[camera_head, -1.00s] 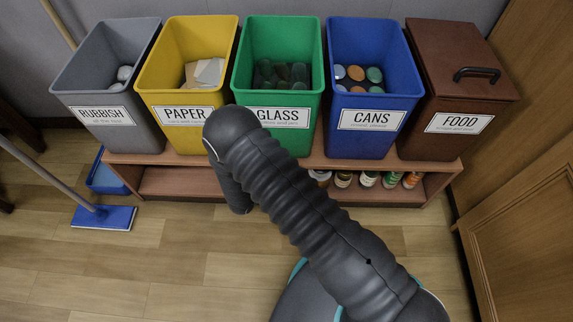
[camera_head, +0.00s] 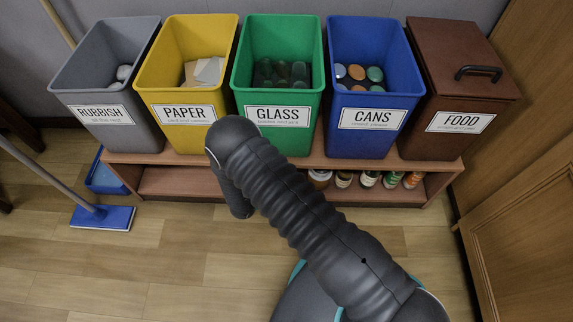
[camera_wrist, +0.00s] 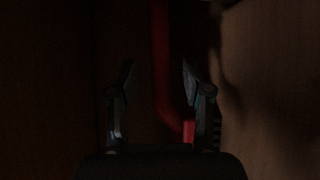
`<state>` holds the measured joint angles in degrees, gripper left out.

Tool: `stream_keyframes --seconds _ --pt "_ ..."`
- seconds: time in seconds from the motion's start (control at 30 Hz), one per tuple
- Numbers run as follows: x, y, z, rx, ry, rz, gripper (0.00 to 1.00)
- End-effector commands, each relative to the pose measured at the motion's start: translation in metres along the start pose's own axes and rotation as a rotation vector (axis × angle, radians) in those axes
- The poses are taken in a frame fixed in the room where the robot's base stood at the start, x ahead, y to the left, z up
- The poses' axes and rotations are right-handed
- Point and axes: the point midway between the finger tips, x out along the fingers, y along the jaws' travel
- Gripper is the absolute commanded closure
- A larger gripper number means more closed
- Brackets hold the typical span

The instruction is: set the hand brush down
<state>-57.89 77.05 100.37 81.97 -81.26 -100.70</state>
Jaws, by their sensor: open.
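In the dark wrist view my gripper (camera_wrist: 157,80) is open, with one finger on each side of a long red part (camera_wrist: 161,50). The red part runs down between the fingers and bends to the right near the gripper's base. It looks like the hand brush's handle, but its bristles are not visible. Gaps show beside the red part at the fingertips; contact nearer the base is unclear. In the head view my gripper and the brush are hidden behind my arm, by the low shelf.
A low wooden shelf (camera_head: 178,183) carries grey, yellow, green, blue and brown bins. Several jars (camera_head: 368,180) stand in its right part. A blue mop (camera_head: 103,217) and a blue dustpan-like object (camera_head: 103,178) are at the left. The floor at front left is clear.

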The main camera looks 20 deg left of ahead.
Motion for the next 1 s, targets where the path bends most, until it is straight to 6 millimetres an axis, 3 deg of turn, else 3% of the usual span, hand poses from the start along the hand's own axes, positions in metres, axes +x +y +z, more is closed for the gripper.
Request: stream_keyframes --seconds 0.23,0.7,1.0 --pt "-0.015 0.002 -0.001 0.0 0.004 0.0 0.51" --pt "-0.101 0.002 -0.001 0.0 0.004 0.0 0.51" --pt "-0.121 0.001 0.0 0.0 0.0 0.0 0.51"
